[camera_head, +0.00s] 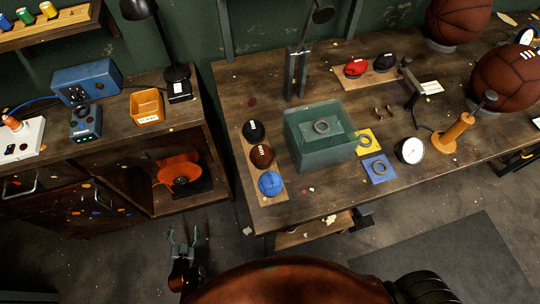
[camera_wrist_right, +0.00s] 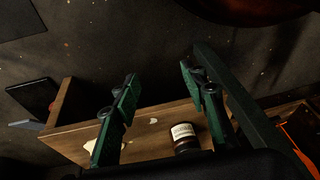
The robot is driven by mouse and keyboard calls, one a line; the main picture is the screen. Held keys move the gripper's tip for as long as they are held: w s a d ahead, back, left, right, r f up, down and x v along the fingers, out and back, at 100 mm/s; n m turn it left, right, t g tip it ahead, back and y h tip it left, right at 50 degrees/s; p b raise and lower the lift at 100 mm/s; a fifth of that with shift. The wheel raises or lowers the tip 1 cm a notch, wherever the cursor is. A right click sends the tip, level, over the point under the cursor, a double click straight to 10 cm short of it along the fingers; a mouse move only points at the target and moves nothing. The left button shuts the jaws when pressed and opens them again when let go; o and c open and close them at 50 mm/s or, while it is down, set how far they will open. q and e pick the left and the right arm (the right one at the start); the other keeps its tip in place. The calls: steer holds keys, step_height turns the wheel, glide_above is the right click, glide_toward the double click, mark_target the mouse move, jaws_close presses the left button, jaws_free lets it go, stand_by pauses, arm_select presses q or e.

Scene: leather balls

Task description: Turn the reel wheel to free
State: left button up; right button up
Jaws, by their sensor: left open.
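The orange reel (camera_head: 179,170) sits on a dark base in the open bay of the left wooden cabinet, under its top. Its far side is in shadow and I cannot make out its lock setting. My left gripper (camera_head: 183,236) is open and empty, below the cabinet in the picture and apart from the reel. My right gripper (camera_wrist_right: 158,82) shows only in the right wrist view. Its two green fingers are spread with nothing between them, over a wooden shelf (camera_wrist_right: 75,140). No reel can be made out for sure in that view.
The cabinet's bay wall and top edge (camera_head: 170,126) surround the reel. A workbench (camera_head: 222,85) stands to the right, with a clear water tank (camera_head: 300,155) and several balls. A dark labelled jar (camera_wrist_right: 185,138) stands on the wooden shelf. Floor (camera_head: 225,225) is free between cabinet and bench.

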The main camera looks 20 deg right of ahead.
arm_select(q)
steer(key=w+d+m+t+b, duration=0.1)
steer(key=w+d+t+b, duration=0.15)
steer(key=w+b, duration=0.65)
steer(key=t+b, duration=0.3)
steer(key=b, duration=0.1)
glide_toward(181, 182)
steer(key=w, duration=0.3)
steer(key=shift+g+y, duration=0.25)
steer(key=shift+y, duration=0.15)
steer(key=w, duration=0.2)
steer(key=w+b, duration=0.2)
steer(key=w, duration=0.1)
steer(key=shift+w+d+f, duration=0.1)
steer(key=shift+w+d, duration=0.2)
steer(key=shift+w, duration=0.85)
arm_select(e)
steer(key=w+a+f+t+y, duration=0.1)
steer(key=w+a+f+t, duration=0.1)
steer(key=w+a, duration=0.2)
steer(key=shift+w+f+m+t, duration=0.2)
steer(key=shift+w+m+t, duration=0.15)
steer(key=shift+w, duration=0.9)
arm_select(q)
steer(key=c, duration=1.2)
steer(key=shift+o, duration=0.2)
